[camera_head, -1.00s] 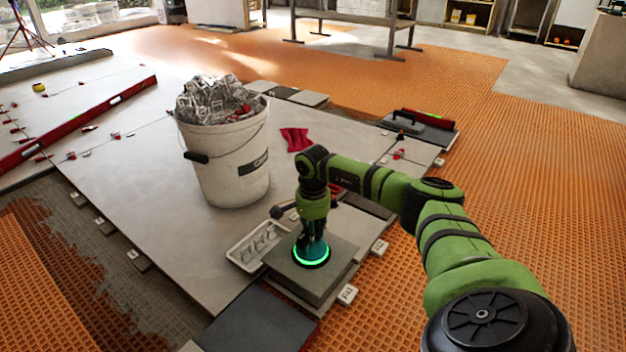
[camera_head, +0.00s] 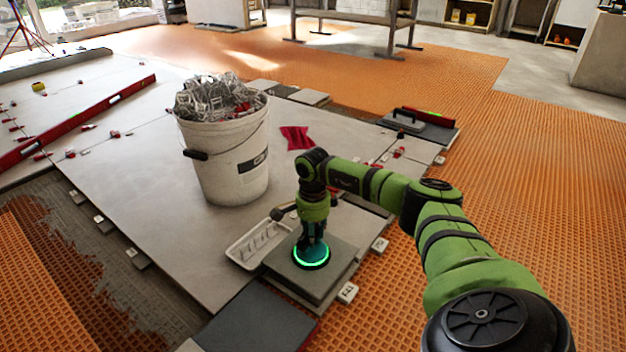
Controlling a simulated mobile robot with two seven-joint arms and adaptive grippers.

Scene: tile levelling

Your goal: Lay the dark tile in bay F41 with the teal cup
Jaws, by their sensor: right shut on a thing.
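My right gripper (camera_head: 313,236) points straight down and is shut on the teal cup (camera_head: 311,252), which has a glowing green ring at its base. The cup stands on the top face of a grey tile (camera_head: 335,262) that lies on a stack at the slab's front right corner. A dark tile (camera_head: 258,318) lies flat at the bottom of the view, left of that stack. Small white tags stand along the edges, one of them (camera_head: 347,292) beside the stack; I cannot read F41 on any of them. My left gripper is out of view.
A white bucket (camera_head: 224,165) heaped with clips stands on the pale tiles behind the gripper. A white tray (camera_head: 257,243) lies just left of the stack. A red cloth (camera_head: 296,137) and a long red level (camera_head: 75,125) lie farther back. Orange matting (camera_head: 540,190) is open at right.

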